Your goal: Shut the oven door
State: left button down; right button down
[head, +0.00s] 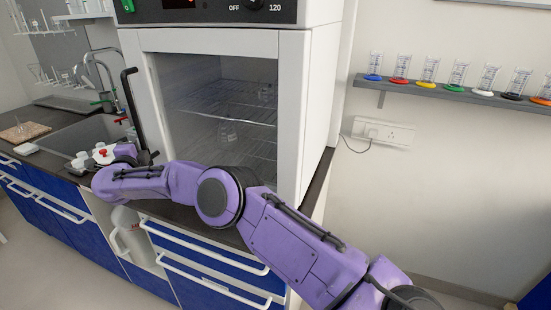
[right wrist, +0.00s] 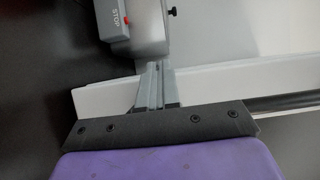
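The white oven (head: 323,90) stands on the dark counter in the head view. Its front has a white frame around a large pane (head: 185,85), with wire racks visible inside. A long black handle (head: 132,105) runs down the left side of the front. Whether the door is fully closed or slightly ajar is hard to tell. My right arm crosses low in front of the oven, and its gripper (head: 148,157) is by the handle's lower end. In the right wrist view its fingers (right wrist: 158,68) look together, with nothing visible between them. My left gripper is out of view.
Blue drawers (head: 205,262) are below. A shelf with cylinders (head: 450,90) hangs at right.

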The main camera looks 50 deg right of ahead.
jog(key=shift+d+r, duration=0.35)
jog(key=shift+d, duration=0.45)
jog(key=shift+a, duration=0.4)
jog(key=s+a+b, duration=0.1)
jog(key=s+a, duration=0.1)
jog(key=a, duration=0.5)
jog(key=s+a+b, duration=0.1)
jog(key=s+a, duration=0.2)
jog(key=a, duration=0.4)
jog(key=s+a+f+n+t+y, duration=0.1)
jog(key=s+a+f+n+y, duration=0.3)
jog(key=f, duration=0.6)
jog(key=s+d+f+n+t+y, duration=0.1)
jog(key=s+f+n+y, duration=0.1)
jog(key=f+n, duration=0.65)
jog(key=s+d+f+n+g+y, duration=0.2)
jog(key=s+d+f+n+g, duration=0.3)
jog(key=s+f, duration=0.8)
jog(key=s+d+f+n+g+y, duration=0.1)
jog(key=s+d+f+g, duration=0.1)
jog(key=s+d+f, duration=0.8)
jog(key=s+d+f+g, duration=0.1)
jog(key=s+d+g, duration=0.1)
jog(key=s, duration=1)
jog(key=s+d+g, duration=0.3)
jog(key=s+d, duration=0.1)
jog(key=s, duration=0.9)
jog(key=shift+f+n+g+h, duration=0.3)
jog(key=shift+f+n, duration=0.05)
jog(key=shift+f, duration=0.05)
